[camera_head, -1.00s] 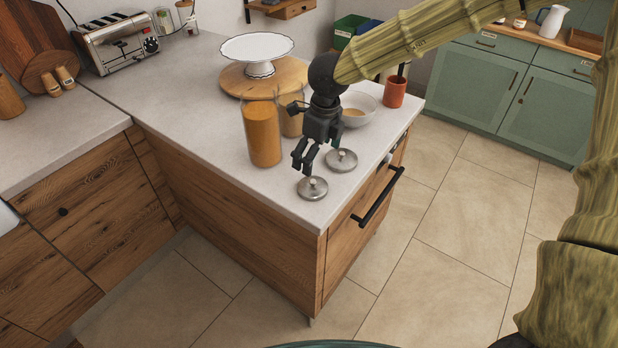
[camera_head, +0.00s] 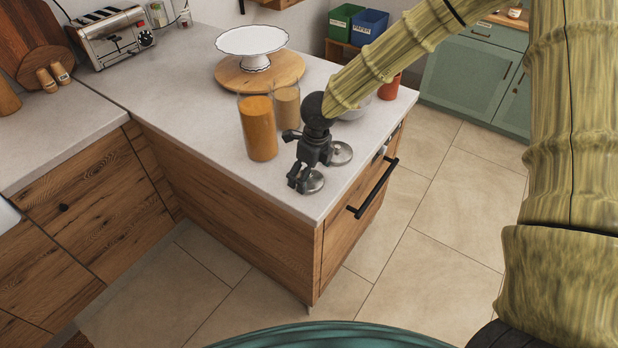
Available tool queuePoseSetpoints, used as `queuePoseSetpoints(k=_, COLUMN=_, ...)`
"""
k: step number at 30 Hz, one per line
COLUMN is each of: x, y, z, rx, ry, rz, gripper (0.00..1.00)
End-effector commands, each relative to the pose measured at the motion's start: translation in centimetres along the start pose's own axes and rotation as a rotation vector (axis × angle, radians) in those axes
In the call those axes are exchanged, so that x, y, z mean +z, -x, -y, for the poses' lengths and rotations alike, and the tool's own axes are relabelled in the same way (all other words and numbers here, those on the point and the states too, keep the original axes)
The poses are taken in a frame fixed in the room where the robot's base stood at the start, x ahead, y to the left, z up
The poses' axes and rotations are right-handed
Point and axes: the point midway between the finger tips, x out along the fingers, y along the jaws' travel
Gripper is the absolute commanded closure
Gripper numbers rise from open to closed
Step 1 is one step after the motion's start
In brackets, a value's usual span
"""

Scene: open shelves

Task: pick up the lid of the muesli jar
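Two round grey metal lids with small knobs lie on the white counter. The front lid (camera_head: 315,183) is near the counter's corner and partly hidden by my gripper (camera_head: 298,184). The other lid (camera_head: 343,152) lies behind it to the right, also partly covered. My gripper points down at the left side of the front lid, its fingers apart with nothing seen between them. I cannot tell if it touches the lid. Two uncovered glass jars stand to the left: a front jar with orange-brown contents (camera_head: 259,130) and a paler one (camera_head: 287,106) behind. I cannot tell which holds muesli.
A white cake stand (camera_head: 252,42) on a round wooden board (camera_head: 231,77) stands behind the jars. A bowl (camera_head: 357,107) and a red-orange cup (camera_head: 389,88) are behind my arm.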

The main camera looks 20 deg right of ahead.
Motion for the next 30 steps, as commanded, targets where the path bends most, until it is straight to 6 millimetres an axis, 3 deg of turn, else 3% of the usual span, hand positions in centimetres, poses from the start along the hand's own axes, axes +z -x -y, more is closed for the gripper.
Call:
queuePoseSetpoints(k=10, x=-0.02, y=-0.64, z=0.03, rx=0.000, ry=0.000, rz=0.000, gripper=0.00)
queuePoseSetpoints(k=19, x=-0.01, y=-0.61, z=0.03, rx=0.000, ry=0.000, rz=0.000, gripper=0.53)
queuePoseSetpoints(k=30, x=-0.10, y=-0.73, z=0.00, rx=0.001, ry=0.000, rz=-0.002, gripper=0.60)
